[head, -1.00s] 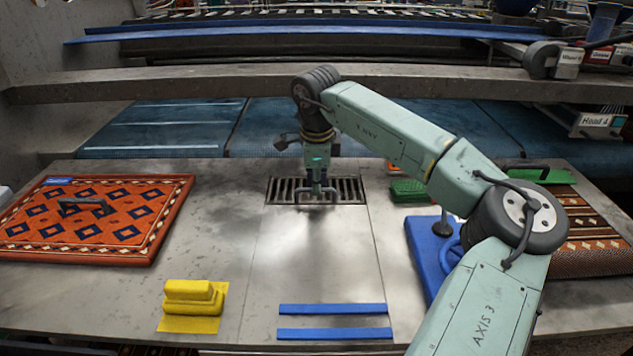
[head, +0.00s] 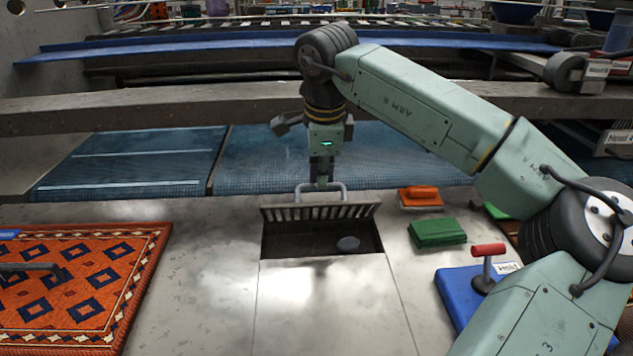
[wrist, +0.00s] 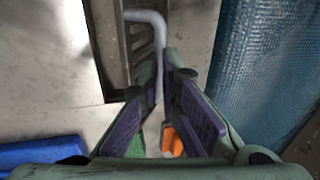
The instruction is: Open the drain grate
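The drain grate (head: 322,213), a dark slotted metal panel, stands steeply tilted up along the back side of its rectangular opening (head: 300,241). A grey round piece (head: 348,243) shows inside the opening. The grate's pale bent handle (head: 336,189) is at its raised edge. My gripper (head: 321,184) is at the handle. In the wrist view my gripper (wrist: 158,92) has its purple-padded fingers closed around the handle (wrist: 150,18), with slots of the grate (wrist: 140,42) beside it. The fingertip contact is partly hidden.
An orange patterned rug (head: 75,285) lies at left. A concrete beam (head: 180,107) crosses behind. The steel surface before the opening is clear.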

